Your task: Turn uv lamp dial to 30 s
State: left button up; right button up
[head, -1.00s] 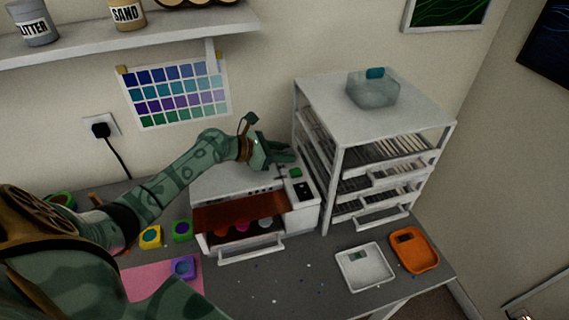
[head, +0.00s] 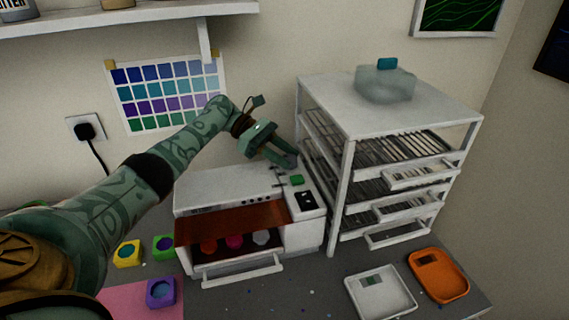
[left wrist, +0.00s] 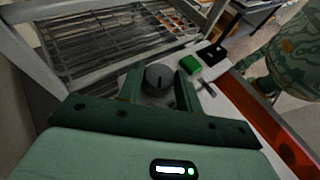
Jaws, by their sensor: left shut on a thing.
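The UV lamp (head: 215,183) is a white box on the bench with an orange see-through shield (head: 225,226) and coloured pieces inside. My left gripper (head: 290,160) is at the back of its right-hand control panel. In the left wrist view the grey round dial (left wrist: 159,79) sits between the two fingers, and the gripper (left wrist: 160,88) is shut on it. A dark line marks the dial's top; I cannot read its setting. A green button (head: 296,180) and a black display (head: 306,200) lie in front of the dial. The dial is hidden in the head view. My right gripper is out of view.
A white drying rack (head: 345,180) stands close to the right of the lamp, with a clear container (head: 385,88) on top. A white tray (head: 380,295) and an orange tray (head: 438,275) lie at front right. Small coloured moulds sit left of the lamp.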

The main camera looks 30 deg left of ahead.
pick_arm(q)
jog(key=shift+f+m+g+b, duration=0.2)
jog(key=shift+m+g+b, duration=0.1)
jog(key=shift+b, duration=0.05)
dwell(0.3)
jog(key=o, duration=1)
jog(key=shift+d+r, duration=0.1)
jog(key=b+v, duration=0.4)
jog(key=v, duration=0.3)
jog(key=shift+w+a, duration=0.1)
jog(key=shift+a, duration=0.15)
